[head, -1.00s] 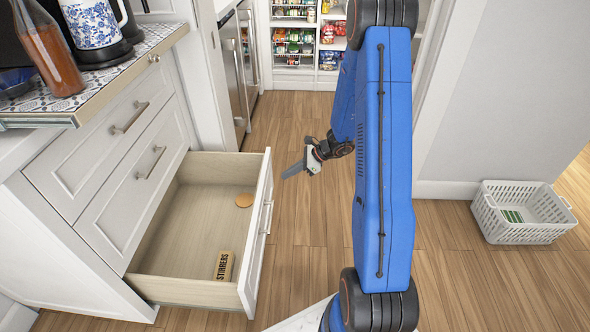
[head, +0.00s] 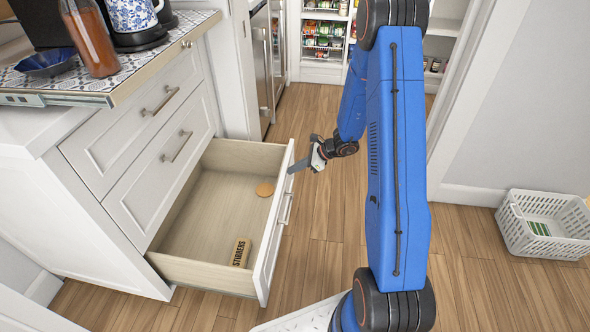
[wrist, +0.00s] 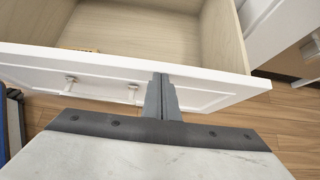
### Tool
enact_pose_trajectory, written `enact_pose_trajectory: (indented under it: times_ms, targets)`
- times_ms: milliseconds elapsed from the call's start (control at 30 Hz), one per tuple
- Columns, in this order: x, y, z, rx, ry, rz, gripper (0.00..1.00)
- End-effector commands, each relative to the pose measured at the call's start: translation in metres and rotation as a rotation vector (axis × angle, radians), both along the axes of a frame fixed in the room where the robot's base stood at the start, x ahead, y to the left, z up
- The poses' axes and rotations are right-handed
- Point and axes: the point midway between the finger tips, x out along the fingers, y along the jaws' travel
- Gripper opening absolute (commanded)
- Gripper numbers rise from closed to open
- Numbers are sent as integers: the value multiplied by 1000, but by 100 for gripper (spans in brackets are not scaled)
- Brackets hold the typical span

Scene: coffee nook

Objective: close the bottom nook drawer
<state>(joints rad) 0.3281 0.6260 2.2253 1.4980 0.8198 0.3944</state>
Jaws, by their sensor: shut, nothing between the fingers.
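The bottom nook drawer (head: 218,212) stands pulled out from the white cabinet, with its front panel (head: 276,235) toward my arm. It holds a box marked STIRRERS (head: 240,253) and a round tan disc (head: 265,189). My gripper (head: 293,169) is shut and empty, its tip at the far end of the drawer front in the head view. In the wrist view my shut fingers (wrist: 161,98) overlap the outer face of the drawer front (wrist: 210,92), to the right of its bar handle (wrist: 100,85). I cannot tell for certain whether they touch it.
A white basket (head: 546,224) stands on the floor at the right. Wooden floor is clear between.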

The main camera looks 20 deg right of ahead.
Motion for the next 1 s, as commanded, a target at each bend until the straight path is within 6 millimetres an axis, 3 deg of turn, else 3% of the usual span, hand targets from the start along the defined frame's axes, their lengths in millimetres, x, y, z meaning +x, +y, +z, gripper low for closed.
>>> enact_pose_trajectory:
  times_ms: [167,367,1000]
  targets:
    - [4,7,0,0,0,1,0]
    - [19,35,0,0,-1,5,0]
    - [106,186,0,0,-1,5,0]
